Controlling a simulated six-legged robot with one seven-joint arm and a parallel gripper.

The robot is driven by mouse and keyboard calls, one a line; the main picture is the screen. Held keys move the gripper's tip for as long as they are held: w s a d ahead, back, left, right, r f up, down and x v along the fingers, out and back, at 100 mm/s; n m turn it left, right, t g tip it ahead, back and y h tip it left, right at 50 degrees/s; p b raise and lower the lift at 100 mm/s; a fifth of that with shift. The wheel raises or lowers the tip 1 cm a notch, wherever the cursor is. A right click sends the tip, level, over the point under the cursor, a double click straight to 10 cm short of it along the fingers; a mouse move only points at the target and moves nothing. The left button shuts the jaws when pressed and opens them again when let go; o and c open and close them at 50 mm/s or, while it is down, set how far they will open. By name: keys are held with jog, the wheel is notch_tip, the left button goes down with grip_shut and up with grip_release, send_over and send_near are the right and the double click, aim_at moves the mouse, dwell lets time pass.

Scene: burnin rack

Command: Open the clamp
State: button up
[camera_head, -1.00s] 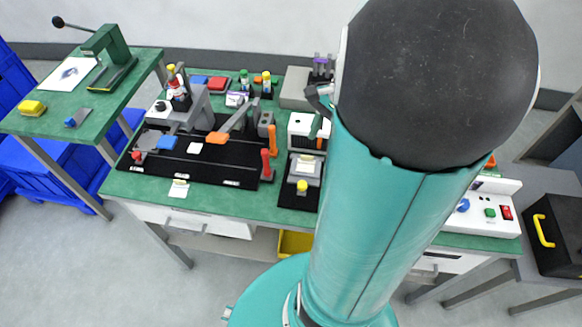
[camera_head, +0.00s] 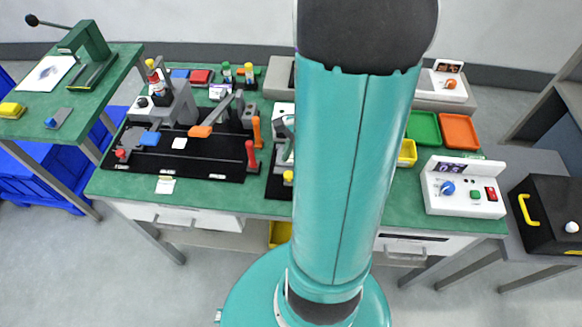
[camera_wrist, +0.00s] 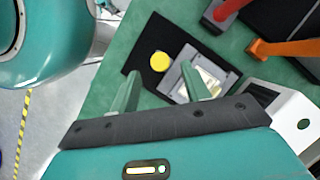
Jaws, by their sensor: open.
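In the wrist view my gripper (camera_wrist: 160,70) is open, one green finger on each side of the round yellow knob (camera_wrist: 159,61). I cannot tell how far above it the fingers are. The knob belongs to a clamp-like fixture with a grey frame (camera_wrist: 221,71) around a pale part, on a black plate (camera_wrist: 141,47). The right finger covers part of the frame. In the head view my arm hides most of this fixture; the yellow knob (camera_head: 288,176) shows at the arm's left edge. I cannot tell whether the clamp is open or shut.
A red handle (camera_head: 251,154) and an orange handle (camera_head: 257,130) stand upright left of the fixture. A black board (camera_head: 205,165) with a tilted grey lever lies beyond them. A white control box (camera_head: 462,188) stands at the right.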

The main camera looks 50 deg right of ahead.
aim_at(289, 174)
jog(key=shift+x, duration=1.6)
grip_shut()
